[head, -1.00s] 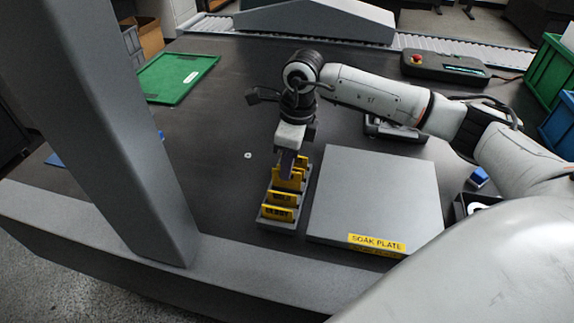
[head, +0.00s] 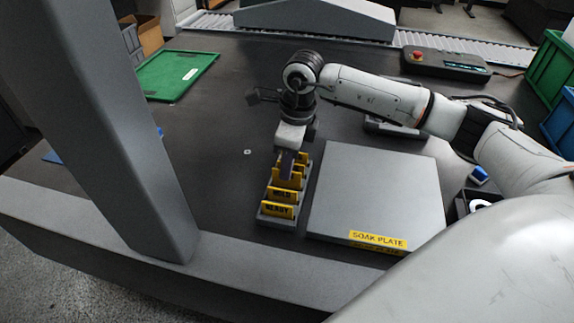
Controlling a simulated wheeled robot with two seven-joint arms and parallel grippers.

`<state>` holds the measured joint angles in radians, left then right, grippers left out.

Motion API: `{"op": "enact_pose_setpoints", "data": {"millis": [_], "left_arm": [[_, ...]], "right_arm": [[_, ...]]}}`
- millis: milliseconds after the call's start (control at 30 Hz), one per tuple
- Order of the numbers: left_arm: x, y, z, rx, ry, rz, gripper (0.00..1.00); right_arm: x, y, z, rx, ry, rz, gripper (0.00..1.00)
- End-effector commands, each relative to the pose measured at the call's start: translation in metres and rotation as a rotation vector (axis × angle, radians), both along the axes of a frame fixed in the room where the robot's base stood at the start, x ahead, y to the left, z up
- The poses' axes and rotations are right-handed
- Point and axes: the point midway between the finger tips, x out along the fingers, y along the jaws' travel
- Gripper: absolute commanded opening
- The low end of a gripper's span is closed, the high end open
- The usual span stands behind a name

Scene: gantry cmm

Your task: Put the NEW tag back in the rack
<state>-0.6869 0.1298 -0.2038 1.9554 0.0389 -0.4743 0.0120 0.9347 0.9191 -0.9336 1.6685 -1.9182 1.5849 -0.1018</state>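The grey tag rack (head: 285,222) stands on the dark table, left of the soak plate. Several yellow tags stand upright in its slots. The front tag (head: 276,209) has black lettering too small to read surely, and the tag behind it (head: 283,193) seems to read HOLD. My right gripper (head: 287,172) points down over the rear half of the rack, its fingers at a yellow tag (head: 287,181) whose lettering I cannot read. The fingers hide part of that tag, and whether they are closed on it is unclear. My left gripper is out of view.
The grey soak plate (head: 375,195) lies just right of the rack. A grey column (head: 105,125) blocks the left side. A green tray (head: 178,76) lies at the back left, and a control box with a red button (head: 445,66) at the back right. The table between tray and rack is mostly clear.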

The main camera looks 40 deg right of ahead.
Motion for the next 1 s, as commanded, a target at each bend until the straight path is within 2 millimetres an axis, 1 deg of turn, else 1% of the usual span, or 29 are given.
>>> {"op": "enact_pose_setpoints", "data": {"millis": [467,1000], "left_arm": [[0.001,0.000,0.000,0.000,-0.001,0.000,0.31],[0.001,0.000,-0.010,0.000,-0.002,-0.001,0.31]], "right_arm": [[0.000,0.000,-0.001,0.000,0.000,0.000,0.00],[0.000,0.000,-0.013,0.001,-0.001,0.000,0.00]]}}
